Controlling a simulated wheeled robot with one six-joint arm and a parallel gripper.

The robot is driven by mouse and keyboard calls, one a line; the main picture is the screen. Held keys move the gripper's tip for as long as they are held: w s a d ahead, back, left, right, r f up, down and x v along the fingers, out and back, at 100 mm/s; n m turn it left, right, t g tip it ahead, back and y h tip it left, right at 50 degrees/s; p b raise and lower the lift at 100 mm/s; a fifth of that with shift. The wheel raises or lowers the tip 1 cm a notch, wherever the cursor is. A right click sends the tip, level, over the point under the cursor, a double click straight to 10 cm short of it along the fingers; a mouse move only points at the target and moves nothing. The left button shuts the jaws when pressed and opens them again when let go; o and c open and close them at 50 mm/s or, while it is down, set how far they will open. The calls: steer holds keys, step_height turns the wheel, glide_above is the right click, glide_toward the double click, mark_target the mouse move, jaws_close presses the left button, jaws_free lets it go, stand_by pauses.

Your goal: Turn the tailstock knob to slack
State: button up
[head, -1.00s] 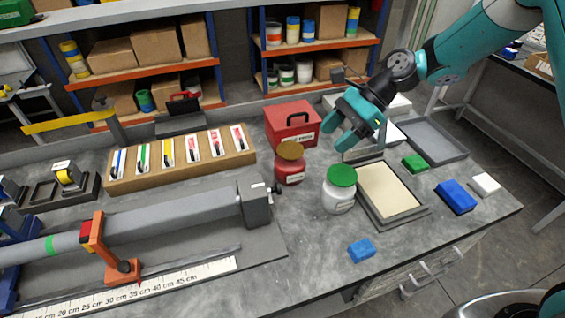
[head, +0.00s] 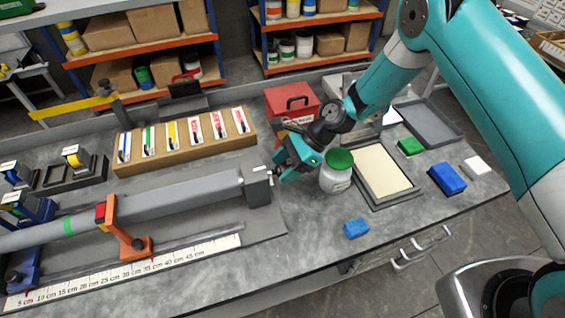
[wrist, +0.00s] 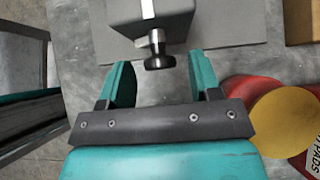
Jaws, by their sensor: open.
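The tailstock (head: 257,186) is a grey block at the right end of the long grey tube (head: 170,203). Its knob (wrist: 158,57) is a small black knob on a short metal shaft, seen in the wrist view sticking out of the block (wrist: 150,17). My gripper (head: 277,172) is open beside the tailstock's right face. In the wrist view its two teal fingers (wrist: 158,78) stand on either side of the line of the knob, with the knob just beyond or level with the tips. No contact shows. In the head view the knob is largely hidden by the gripper.
A white jar with a green lid (head: 337,172) stands close right of my gripper. A red box (head: 290,103), framed tray (head: 382,172) and blue block (head: 356,229) are nearby.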

steer(key=shift+a+f, duration=0.2)
steer(key=shift+f, duration=0.05)
steer(key=c, duration=0.9)
steer(key=shift+s, duration=0.1)
